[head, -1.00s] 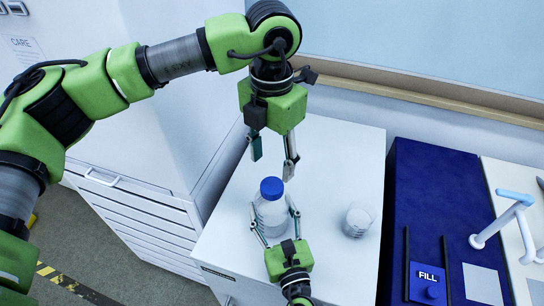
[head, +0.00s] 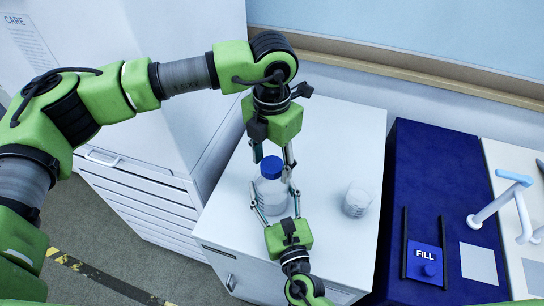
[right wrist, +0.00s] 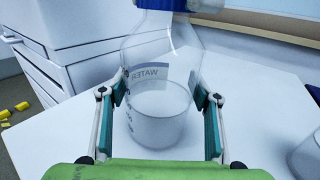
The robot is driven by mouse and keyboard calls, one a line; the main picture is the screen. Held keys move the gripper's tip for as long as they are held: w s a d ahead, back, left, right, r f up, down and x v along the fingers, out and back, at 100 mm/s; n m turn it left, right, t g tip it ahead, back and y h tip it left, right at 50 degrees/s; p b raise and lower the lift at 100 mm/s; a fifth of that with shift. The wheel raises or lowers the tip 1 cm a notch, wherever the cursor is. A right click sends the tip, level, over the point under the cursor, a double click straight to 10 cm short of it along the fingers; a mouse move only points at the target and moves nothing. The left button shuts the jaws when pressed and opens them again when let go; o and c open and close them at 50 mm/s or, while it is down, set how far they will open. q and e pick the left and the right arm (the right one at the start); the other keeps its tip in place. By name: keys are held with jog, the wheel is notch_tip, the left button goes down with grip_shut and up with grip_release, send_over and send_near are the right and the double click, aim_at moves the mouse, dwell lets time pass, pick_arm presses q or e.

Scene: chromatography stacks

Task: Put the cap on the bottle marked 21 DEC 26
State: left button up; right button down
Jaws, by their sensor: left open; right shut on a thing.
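A clear bottle (head: 272,194) stands upright on the white worktop, with a blue cap (head: 271,166) at its mouth. In the right wrist view the bottle (right wrist: 160,112) shows clear liquid in its lower part and a label seen reversed through it, reading WATER. No date is legible. My right gripper (head: 272,203) is shut on the bottle's body, one finger on each side; its fingers also show in the right wrist view (right wrist: 161,105). My left gripper (head: 273,159) points down from above, open, its fingertips on either side of the cap. I cannot tell whether they touch it.
A glass beaker (head: 357,199) stands on the worktop (head: 335,145) to the right. Further right is a dark blue station with a FILL panel (head: 425,262) and a pale tap-like arm (head: 498,200). White drawers (head: 140,205) stand at the left.

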pick_arm(q)
jog(key=c, duration=1.2)
jog(key=shift+o, duration=0.2)
jog(key=m, duration=0.5)
jog(key=o, duration=1.3)
jog(key=shift+r, duration=0.1)
notch_tip(320, 180, up, 12)
pick_arm(e)
jog(key=c, duration=0.7)
grip_release()
jog(key=shift+o, duration=0.2)
jog(key=shift+s, duration=0.1)
